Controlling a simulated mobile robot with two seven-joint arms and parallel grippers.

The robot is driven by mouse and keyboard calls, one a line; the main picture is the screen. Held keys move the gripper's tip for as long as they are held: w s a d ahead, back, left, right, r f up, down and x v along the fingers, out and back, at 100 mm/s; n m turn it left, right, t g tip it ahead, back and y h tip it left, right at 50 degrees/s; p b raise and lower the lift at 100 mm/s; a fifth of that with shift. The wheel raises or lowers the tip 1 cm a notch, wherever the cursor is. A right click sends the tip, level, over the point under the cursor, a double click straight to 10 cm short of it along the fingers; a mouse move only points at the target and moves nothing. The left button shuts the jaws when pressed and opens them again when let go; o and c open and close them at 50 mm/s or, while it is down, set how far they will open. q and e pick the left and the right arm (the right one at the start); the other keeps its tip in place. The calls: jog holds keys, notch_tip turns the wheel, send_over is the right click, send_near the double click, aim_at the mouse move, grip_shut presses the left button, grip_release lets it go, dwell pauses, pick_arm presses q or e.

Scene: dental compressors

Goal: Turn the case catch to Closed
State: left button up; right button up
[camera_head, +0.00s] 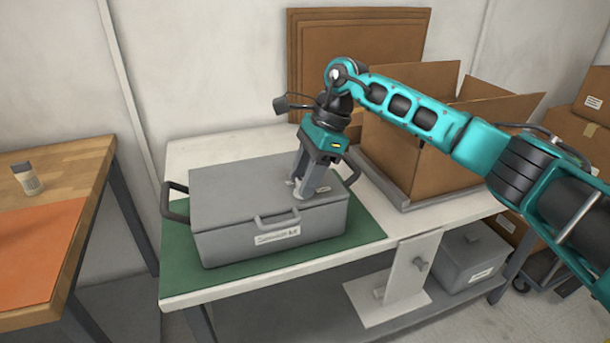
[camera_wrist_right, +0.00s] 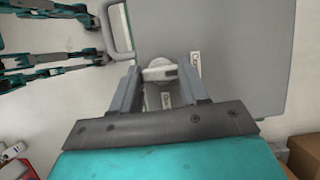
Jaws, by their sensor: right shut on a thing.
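A grey case (camera_head: 265,215) with a flat lid and side handles lies on a green mat (camera_head: 180,265) on the white table. Its catch is a small pale turning piece on the lid, seen between my fingers in the right wrist view (camera_wrist_right: 165,72). Labels lie beside it; one label (camera_wrist_right: 195,65) starts with "C", the rest is hidden by a finger. My right gripper (camera_head: 305,190) points down at the lid and is shut on the catch; it also shows in the right wrist view (camera_wrist_right: 168,85). My left gripper is not in view.
An open cardboard box (camera_head: 420,160) stands right of the case, close to my right arm. Flat brown boards (camera_head: 350,45) lean on the wall. A wooden bench (camera_head: 70,170) with a small bottle (camera_head: 27,179) stands at the left. A grey box (camera_head: 467,260) sits on the lower shelf.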

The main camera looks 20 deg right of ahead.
jog(key=o, duration=1.1)
jog(key=shift+c, duration=0.2)
jog(key=v, duration=1.3)
jog(key=shift+p, duration=0.35)
